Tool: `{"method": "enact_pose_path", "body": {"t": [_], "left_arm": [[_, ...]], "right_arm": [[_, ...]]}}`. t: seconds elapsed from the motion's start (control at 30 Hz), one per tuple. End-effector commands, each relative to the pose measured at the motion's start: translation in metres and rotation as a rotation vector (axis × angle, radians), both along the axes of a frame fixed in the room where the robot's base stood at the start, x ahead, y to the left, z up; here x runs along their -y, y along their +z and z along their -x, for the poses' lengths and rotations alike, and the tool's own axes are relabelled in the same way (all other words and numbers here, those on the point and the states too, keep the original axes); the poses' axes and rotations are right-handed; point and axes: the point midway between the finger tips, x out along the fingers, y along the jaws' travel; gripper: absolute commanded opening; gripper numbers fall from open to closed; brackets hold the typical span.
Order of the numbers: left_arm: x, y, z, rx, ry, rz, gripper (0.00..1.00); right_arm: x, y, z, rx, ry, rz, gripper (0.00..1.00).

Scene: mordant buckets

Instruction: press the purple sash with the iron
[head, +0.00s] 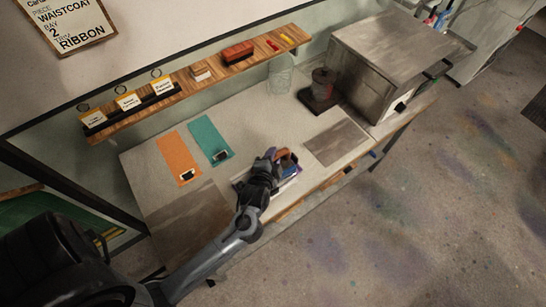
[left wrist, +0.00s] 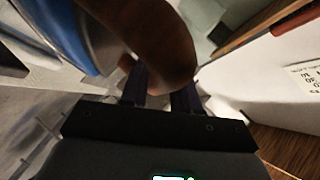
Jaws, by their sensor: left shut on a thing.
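The iron (head: 287,159) has a brown handle and a blue body. It is at the front middle of the table, beyond the end of my left arm. My left gripper (head: 273,158) is shut on its handle. In the left wrist view the brown handle (left wrist: 165,40) runs between the dark fingers (left wrist: 160,92), with the blue body (left wrist: 75,35) beside it. A pale purplish patch shows around the iron, but the gripper and iron cover most of it. I cannot tell if it is the purple sash, or whether the iron touches what lies below. My right gripper is not in view.
An orange sash (head: 177,157) and a teal sash (head: 208,139) lie flat to the left on the table. A grey mat (head: 336,142) lies to the right. A wooden shelf (head: 205,76) runs along the wall.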

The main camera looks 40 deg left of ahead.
Motion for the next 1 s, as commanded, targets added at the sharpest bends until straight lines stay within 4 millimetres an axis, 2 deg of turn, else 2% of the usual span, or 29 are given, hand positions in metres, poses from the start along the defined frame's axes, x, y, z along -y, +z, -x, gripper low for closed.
{"method": "enact_pose_path", "body": {"t": [0.23,1.0], "left_arm": [[-0.0002,0.0030,-0.0014,0.008,0.000,-0.002,0.00],[-0.0002,-0.0056,-0.0016,0.008,-0.001,-0.002,0.00]], "right_arm": [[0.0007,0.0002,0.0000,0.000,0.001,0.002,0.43],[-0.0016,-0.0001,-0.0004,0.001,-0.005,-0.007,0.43]]}}
